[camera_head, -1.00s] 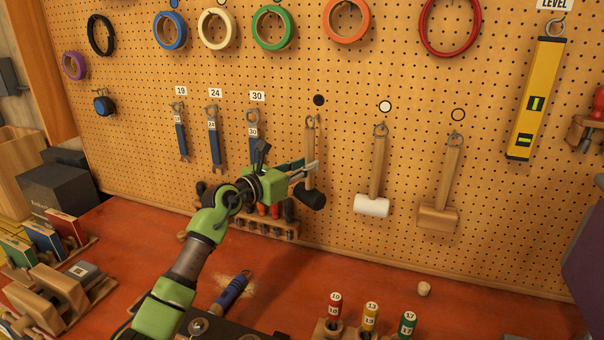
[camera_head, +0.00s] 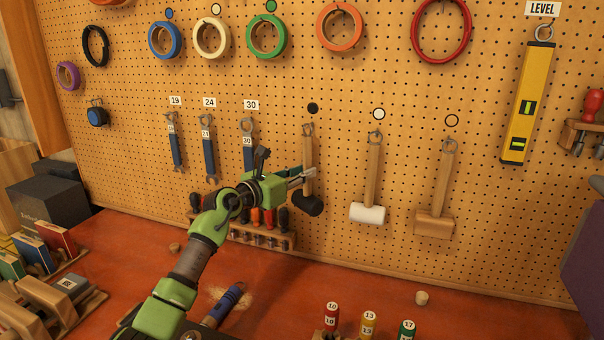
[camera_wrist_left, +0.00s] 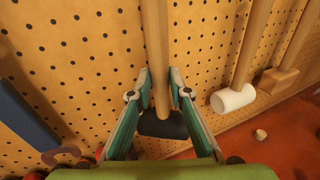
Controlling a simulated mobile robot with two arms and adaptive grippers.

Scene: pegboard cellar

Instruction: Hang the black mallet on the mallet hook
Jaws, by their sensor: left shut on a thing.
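The black mallet (camera_head: 309,204) is upright against the pegboard, head down, below a black dot marker (camera_head: 312,108). The ring on its handle top is at the mallet hook (camera_head: 308,129); I cannot tell whether the hook bears its weight. My left gripper (camera_head: 300,177) is shut on the wooden handle, just above the black head. In the left wrist view the two fingers (camera_wrist_left: 160,82) stand either side of the handle, with the black head (camera_wrist_left: 163,126) showing between them. My right gripper is not in view.
A white mallet (camera_head: 368,213) and a wooden mallet (camera_head: 435,224) hang to the right. Blue wrenches (camera_head: 208,150) hang to the left. A screwdriver rack (camera_head: 262,238) is below my gripper. The red bench (camera_head: 370,285) has a small wooden knob (camera_head: 422,297).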

